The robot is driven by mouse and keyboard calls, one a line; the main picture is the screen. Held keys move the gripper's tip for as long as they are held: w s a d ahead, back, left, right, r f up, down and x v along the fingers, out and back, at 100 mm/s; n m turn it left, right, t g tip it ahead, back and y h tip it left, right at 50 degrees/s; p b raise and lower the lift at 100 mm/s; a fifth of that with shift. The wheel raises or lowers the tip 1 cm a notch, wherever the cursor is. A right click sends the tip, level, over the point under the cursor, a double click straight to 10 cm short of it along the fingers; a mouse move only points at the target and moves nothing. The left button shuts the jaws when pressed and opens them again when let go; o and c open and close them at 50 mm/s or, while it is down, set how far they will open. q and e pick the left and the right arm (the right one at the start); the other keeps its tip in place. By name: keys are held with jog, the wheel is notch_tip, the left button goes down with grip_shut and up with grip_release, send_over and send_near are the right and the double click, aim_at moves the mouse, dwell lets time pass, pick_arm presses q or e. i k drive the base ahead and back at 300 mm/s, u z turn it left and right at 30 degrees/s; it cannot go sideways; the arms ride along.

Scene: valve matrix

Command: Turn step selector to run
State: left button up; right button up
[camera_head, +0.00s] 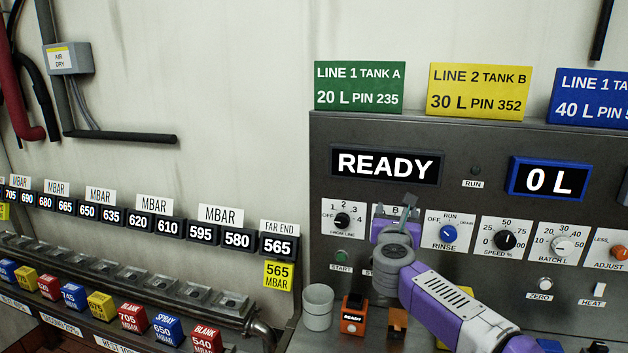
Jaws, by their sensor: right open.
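The step selector is a blue knob (448,233) on a white plate marked OFF, RUN, RINSE and a partly legible label at the right. Its pointer is too small to read surely. My right gripper (410,205) reaches in from the lower right and is open. It is just left of the blue knob, in front of the plate marked B (381,211), and hides most of that plate and its knob. I see no contact with the blue knob. My left gripper is out of view.
The panel also has a black FROM LINE knob (342,220), a black SPEED knob (505,240), a white BATCH knob (564,245) and an orange knob (620,252). Displays read READY (386,165) and 0 L (549,180). A grey cup (318,307) stands below, left of my arm.

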aim_at(449, 233)
jog(key=k, duration=1)
